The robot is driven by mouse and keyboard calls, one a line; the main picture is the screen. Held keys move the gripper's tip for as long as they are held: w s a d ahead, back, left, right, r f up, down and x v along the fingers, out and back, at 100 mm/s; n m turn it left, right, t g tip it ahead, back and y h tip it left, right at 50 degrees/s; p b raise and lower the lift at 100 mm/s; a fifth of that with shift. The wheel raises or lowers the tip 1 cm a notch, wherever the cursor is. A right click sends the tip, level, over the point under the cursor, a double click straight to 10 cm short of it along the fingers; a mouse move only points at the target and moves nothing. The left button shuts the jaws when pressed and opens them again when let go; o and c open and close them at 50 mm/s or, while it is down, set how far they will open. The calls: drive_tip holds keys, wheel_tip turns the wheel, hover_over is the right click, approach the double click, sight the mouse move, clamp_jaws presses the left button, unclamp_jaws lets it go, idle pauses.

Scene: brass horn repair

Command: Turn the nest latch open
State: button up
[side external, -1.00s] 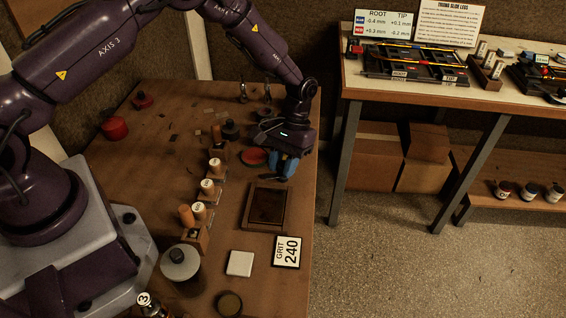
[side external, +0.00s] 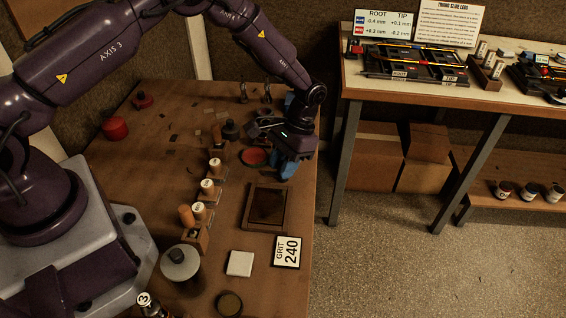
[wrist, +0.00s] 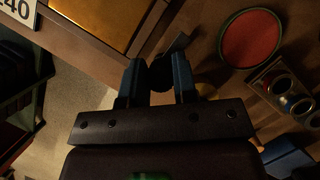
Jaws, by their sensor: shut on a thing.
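My gripper (wrist: 158,88) has two blue fingers shut on a dark rounded piece (wrist: 160,70), which appears to be the knob of the nest latch. A short dark tab (wrist: 178,43) shows just beyond the fingertips, beside the corner of the wooden-framed nest (wrist: 163,12) with its amber plate. In the side external view my gripper (side external: 286,168) is low at the table's right edge, behind the framed nest (side external: 247,207). There the hand hides the latch, so its turn angle cannot be told.
A red round pad in a dark dish (wrist: 250,38) lies close to the gripper; it also shows in the side external view (side external: 254,157). A holder with metal rings (wrist: 290,95) is nearby. A grit 240 card (side external: 287,252) and a white block (side external: 240,263) lie in front.

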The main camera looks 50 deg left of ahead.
drive_tip(key=o, duration=0.9)
drive_tip(key=v, duration=1.3)
drive_tip(key=s+a+r+t, duration=0.1)
drive_tip(key=s+r+t, duration=0.2)
drive_tip(key=s+r, duration=0.4)
drive_tip(key=s+a+r+t, duration=0.2)
drive_tip(key=s+r, duration=0.4)
drive_tip(key=s, duration=0.5)
drive_tip(key=s+a+r+t, duration=0.1)
drive_tip(key=s+r+t, duration=0.4)
drive_tip(key=s+r, duration=0.2)
drive_tip(key=shift+s+a+r, duration=0.15)
drive_tip(key=shift+s, duration=0.35)
drive_tip(key=shift+s+a+r, duration=0.1)
drive_tip(key=shift+s+r, duration=0.05)
drive_tip(key=shift+s, duration=0.35)
